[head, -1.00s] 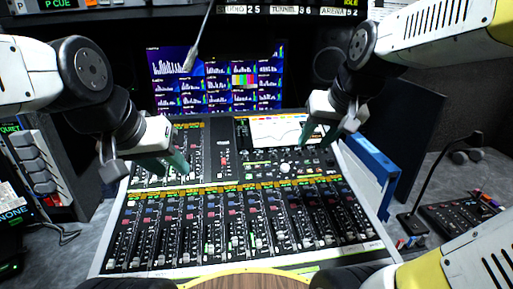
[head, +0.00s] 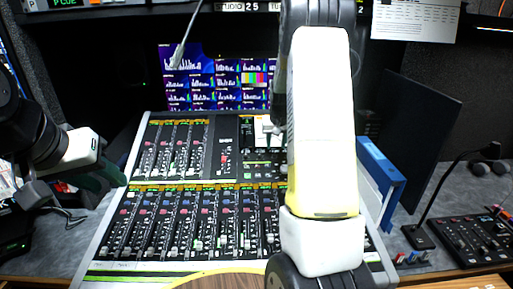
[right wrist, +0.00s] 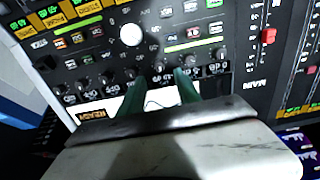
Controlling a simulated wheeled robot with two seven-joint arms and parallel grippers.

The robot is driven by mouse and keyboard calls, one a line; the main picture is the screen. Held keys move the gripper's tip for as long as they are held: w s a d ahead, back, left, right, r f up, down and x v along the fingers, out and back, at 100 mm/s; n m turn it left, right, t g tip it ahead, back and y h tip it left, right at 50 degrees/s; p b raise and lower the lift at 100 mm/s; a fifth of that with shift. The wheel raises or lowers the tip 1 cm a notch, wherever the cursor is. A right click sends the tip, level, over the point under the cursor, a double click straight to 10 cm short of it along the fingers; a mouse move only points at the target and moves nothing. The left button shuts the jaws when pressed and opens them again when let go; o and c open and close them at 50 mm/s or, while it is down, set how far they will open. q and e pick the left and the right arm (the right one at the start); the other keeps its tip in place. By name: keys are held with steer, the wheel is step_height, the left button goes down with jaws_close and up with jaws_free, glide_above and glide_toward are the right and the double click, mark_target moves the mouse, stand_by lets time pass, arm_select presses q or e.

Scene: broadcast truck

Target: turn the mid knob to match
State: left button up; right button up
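The mixing console (head: 130,215) fills the middle of the head view. In the right wrist view, a row of small dark knobs (right wrist: 157,70) runs across its panel, with a large white knob (right wrist: 130,35) beyond it. I cannot read which one is the mid knob. My right gripper (right wrist: 160,75) is open, its green fingers apart at the row, with a small knob near the gap between the tips. Contact cannot be told. In the head view my right arm hides most of that panel. My left gripper (head: 115,178) is beside the console's left edge; its finger gap is unclear.
Meter screens (head: 205,85) stand behind the console. A blue binder-like object (head: 380,175) is at its right edge. A gooseneck microphone (head: 440,195) and a small control box (head: 475,238) are on the right side of the desk. Faders cover the console's front.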

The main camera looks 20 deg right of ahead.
mark_target(275, 154)
steer(key=x, duration=0.6)
jaws_close()
